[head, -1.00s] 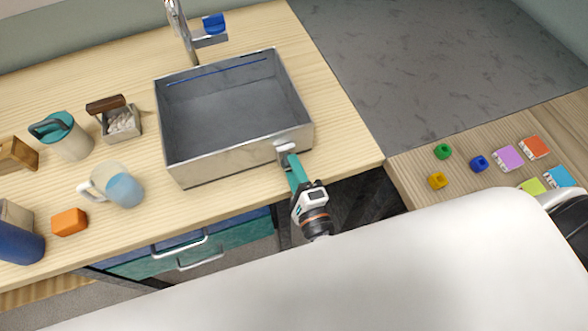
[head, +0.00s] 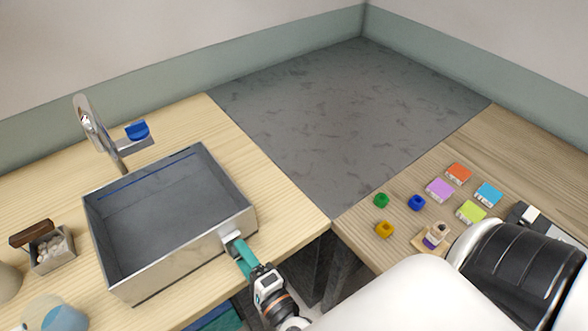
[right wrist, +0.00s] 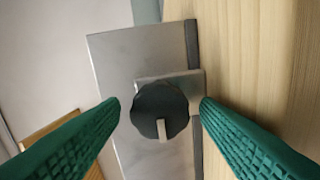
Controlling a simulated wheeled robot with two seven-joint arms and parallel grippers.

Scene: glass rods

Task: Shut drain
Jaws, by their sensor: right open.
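The grey metal sink (head: 160,261) stands on the wooden counter, with its dark basin floor (head: 165,215) in view. I cannot make out a drain opening in it. A dark round knob (right wrist: 160,112) with a pale lever sits on a metal bracket on the sink's front wall. In the head view only the pale bracket (head: 231,233) shows, at the front right. My right gripper (head: 239,247) is open in front of it. In the right wrist view its green fingers stand on either side of the knob, apart from it. My left gripper is out of view.
A tap (head: 98,130) with a blue handle (head: 137,131) stands behind the sink. A holder of white pieces (head: 50,250) and a mug (head: 55,315) stand left. Coloured blocks (head: 417,202) and packets (head: 440,189) lie on the right counter.

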